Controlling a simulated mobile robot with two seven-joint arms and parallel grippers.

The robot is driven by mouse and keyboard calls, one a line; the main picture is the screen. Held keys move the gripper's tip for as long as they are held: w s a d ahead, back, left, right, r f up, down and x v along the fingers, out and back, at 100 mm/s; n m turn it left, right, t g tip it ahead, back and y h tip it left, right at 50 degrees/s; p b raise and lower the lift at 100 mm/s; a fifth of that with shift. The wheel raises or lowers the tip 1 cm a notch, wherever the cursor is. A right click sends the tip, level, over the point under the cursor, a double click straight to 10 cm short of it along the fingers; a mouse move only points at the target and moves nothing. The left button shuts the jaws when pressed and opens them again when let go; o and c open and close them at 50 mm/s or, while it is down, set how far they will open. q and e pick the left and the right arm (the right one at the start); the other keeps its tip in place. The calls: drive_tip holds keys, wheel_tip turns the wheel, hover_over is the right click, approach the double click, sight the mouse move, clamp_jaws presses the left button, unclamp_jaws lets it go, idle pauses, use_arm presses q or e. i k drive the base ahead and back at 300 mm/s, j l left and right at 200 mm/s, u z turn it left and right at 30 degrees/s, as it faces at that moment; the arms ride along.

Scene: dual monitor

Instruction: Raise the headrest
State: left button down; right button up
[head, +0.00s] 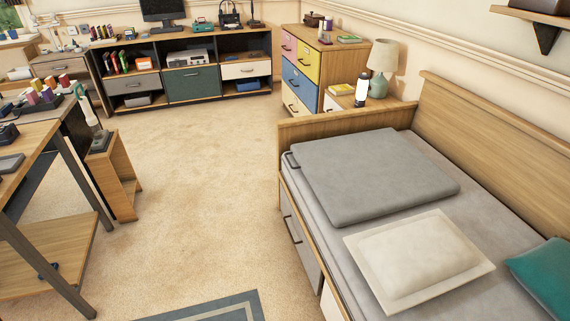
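A grey padded panel (372,172), which looks like the headrest, lies flat on the head end of the wooden daybed. A small dark handle (291,160) shows at its left corner. A cream pillow (418,258) lies on the grey mattress (345,262) just in front of the panel, and I cannot tell whether they touch. Neither my left nor my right gripper is in view.
The daybed's wooden end board (345,124) stands behind the panel. A teal cushion (545,278) lies at the right. A lamp (382,62) and lantern (361,92) stand behind the bed. The carpet (200,190) left of the bed is clear. A worktable (45,245) stands at the left.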

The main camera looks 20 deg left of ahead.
sight(359, 177)
drive_tip(key=i+j+z, duration=0.1)
drive_tip(key=i+j, duration=0.15)
drive_tip(key=i+j+z, duration=0.15)
drive_tip(key=j, duration=0.35)
drive_tip(key=i+j+z, duration=0.1)
drive_tip(key=i+j, duration=0.2)
drive_tip(key=i+j+z, duration=0.1)
drive_tip(key=j, duration=0.4)
drive_tip(key=i+j+z, duration=0.15)
drive_tip(key=i+j, duration=0.15)
drive_tip(key=j, duration=0.15)
drive_tip(key=i+j+z, duration=0.1)
drive_tip(key=j, duration=0.35)
drive_tip(key=i+j+z, duration=0.15)
drive_tip(key=j, duration=0.3)
drive_tip(key=i+j+z, duration=0.1)
drive_tip(key=j, duration=0.4)
drive_tip(key=i, duration=0.05)
